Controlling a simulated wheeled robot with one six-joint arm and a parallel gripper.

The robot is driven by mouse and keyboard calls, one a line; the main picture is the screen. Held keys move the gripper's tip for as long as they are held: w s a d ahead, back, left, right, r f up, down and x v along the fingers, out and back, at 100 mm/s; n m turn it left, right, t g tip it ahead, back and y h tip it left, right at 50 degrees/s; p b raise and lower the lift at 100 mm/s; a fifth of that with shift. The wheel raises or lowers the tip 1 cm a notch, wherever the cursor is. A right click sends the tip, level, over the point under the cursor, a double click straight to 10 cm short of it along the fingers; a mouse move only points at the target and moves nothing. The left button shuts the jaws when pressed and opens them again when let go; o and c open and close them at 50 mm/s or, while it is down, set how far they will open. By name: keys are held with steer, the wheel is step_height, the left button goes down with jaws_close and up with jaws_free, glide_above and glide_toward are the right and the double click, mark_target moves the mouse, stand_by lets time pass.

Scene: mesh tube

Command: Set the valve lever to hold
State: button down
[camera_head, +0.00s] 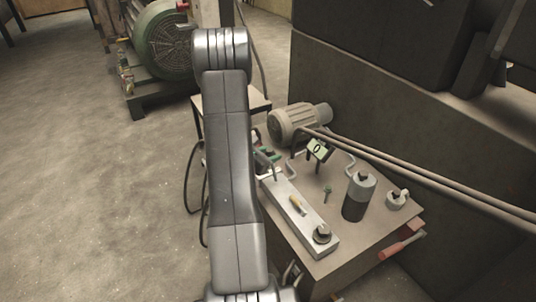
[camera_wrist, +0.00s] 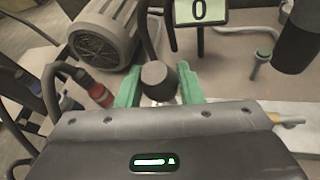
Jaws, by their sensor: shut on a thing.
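My gripper (camera_wrist: 160,90) shows in the wrist view with its two green fingers on either side of a dark round-topped knob (camera_wrist: 155,75), which looks like the end of the valve lever. It is shut on this knob. The lever's lower part and any position marks are hidden by the gripper body. In the head view my gripper (camera_head: 266,157) is small and partly hidden behind my arm, at the far left end of a pale metal block. A small display reads 0 in the head view (camera_head: 318,149) and in the wrist view (camera_wrist: 198,11).
The pale block (camera_head: 285,208) carries a yellow-handled part (camera_head: 298,205) and a black dial (camera_head: 322,234). A grey motor (camera_head: 296,122) stands behind. Red-collared fitting (camera_wrist: 95,90) is left of my gripper.

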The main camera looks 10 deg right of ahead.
steer(key=shift+w+d, duration=0.15)
steer(key=shift+d, duration=0.3)
steer(key=shift+w+d+r+b, duration=0.15)
steer(key=shift+w+d+b, duration=0.1)
steer(key=shift+d+b, duration=0.35)
steer(key=shift+d, duration=0.1)
steer(key=c, duration=1)
jaws_free()
steer(key=p+v, duration=0.2)
steer(key=v, duration=1.1)
steer(key=shift+s+r+p, duration=0.25)
steer(key=shift+r+p, duration=0.1)
steer(key=shift+p, duration=0.05)
steer(key=shift+f, duration=0.1)
